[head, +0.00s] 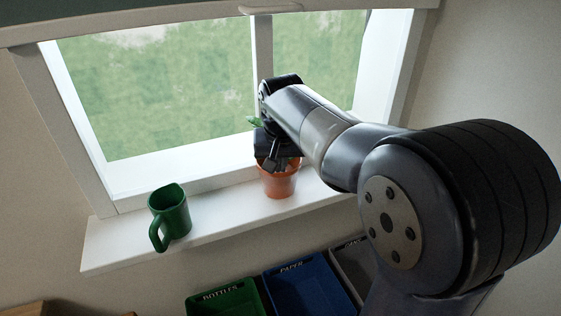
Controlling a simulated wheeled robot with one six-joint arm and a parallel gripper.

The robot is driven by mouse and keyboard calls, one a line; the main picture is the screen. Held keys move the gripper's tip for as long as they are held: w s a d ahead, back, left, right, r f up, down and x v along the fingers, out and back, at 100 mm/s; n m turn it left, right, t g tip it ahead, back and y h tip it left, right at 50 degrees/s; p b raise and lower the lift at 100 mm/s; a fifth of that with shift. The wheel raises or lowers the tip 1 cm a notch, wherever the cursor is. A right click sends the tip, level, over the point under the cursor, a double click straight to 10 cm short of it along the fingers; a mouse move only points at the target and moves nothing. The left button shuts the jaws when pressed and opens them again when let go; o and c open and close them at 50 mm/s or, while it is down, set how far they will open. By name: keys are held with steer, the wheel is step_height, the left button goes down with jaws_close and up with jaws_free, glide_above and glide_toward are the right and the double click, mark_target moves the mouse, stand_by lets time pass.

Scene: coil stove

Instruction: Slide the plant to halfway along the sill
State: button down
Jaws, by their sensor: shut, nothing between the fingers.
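The plant is in an orange-brown pot (279,183) standing upright on the white sill (225,216), near the window's middle post. A bit of green leaf (254,121) shows to the left of my wrist; most of the foliage is hidden behind my arm. My gripper (277,163) is shut, with its dark fingers pointing down at the pot's rim. I cannot tell whether the fingers touch the pot or are just in front of or above it.
A green mug (170,215) stands on the sill to the left, with clear sill between it and the pot. Below the sill are a green bottles bin (226,298), a blue paper bin (305,290) and a grey bin (352,262). My arm covers the sill's right part.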

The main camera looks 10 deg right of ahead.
steer(key=s, duration=0.2)
steer(key=shift+s+a, duration=0.2)
steer(key=shift+s, duration=0.1)
steer(key=v, duration=1)
steer(key=shift+r, duration=0.4)
steer(key=shift+w+r+x, duration=0.15)
steer(key=shift+w+x, duration=0.25)
steer(key=shift+x, duration=1.55)
steer(key=shift+w+r+x, duration=0.1)
steer(key=shift+w+x, duration=0.25)
steer(key=shift+x, duration=1.6)
steer(key=shift+w+r+x, duration=0.15)
steer(key=shift+w+x, duration=0.25)
steer(key=shift+x, duration=1.55)
steer(key=shift+s+d, duration=0.1)
steer(key=shift+d, duration=0.05)
